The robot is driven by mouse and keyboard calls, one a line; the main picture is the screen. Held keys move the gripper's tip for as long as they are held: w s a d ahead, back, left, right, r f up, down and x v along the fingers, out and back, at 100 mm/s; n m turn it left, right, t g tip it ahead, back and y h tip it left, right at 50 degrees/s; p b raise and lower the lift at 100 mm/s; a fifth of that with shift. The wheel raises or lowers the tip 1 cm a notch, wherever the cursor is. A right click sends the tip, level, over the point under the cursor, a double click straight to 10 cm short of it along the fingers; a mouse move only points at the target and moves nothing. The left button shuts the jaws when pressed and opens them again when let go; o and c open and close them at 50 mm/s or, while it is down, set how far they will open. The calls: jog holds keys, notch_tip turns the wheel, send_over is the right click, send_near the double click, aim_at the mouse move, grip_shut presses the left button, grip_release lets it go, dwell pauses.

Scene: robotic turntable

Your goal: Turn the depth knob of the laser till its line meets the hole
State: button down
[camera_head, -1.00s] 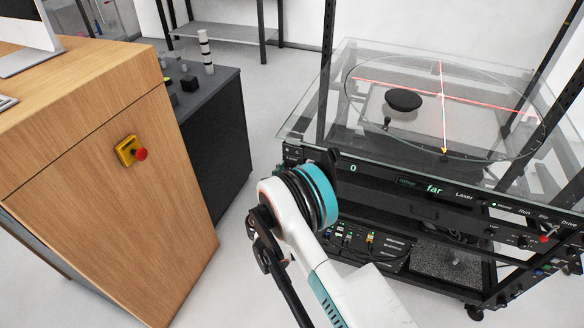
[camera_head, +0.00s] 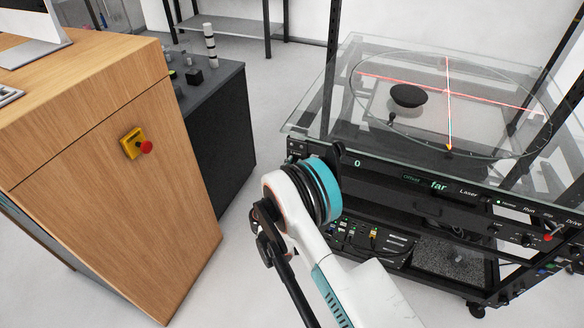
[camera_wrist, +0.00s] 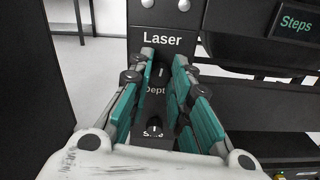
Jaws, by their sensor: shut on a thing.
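In the wrist view my gripper (camera_wrist: 164,68) has its two teal-padded fingers closed in on the dark depth knob (camera_wrist: 161,73), between the "Laser" label and the partly covered "Dept" label on a black panel (camera_wrist: 147,18). The fingers hide most of the knob, so its pointer angle is unclear. In the head view my wrist covers the knob. Red laser lines (camera_head: 500,101) cross on the clear glass top of the turntable rig (camera_head: 310,115). A dark oval (camera_head: 408,96) lies left of the crossing; I cannot tell whether it is the hole. A green readout (camera_head: 438,185) says "far".
A second knob (camera_wrist: 154,127) sits lower on the panel, between my fingers. A wooden desk (camera_head: 100,220) with a yellow-and-red emergency button (camera_head: 136,144) stands left, and a dark cabinet (camera_head: 215,140) behind it. Free floor lies between the cabinet and the rig.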

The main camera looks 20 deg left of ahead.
jog(key=n, duration=3.4)
jog(key=shift+f, duration=0.3)
dwell(0.4)
jog(key=c, duration=1.5)
grip_release()
jog(key=shift+o, duration=0.2)
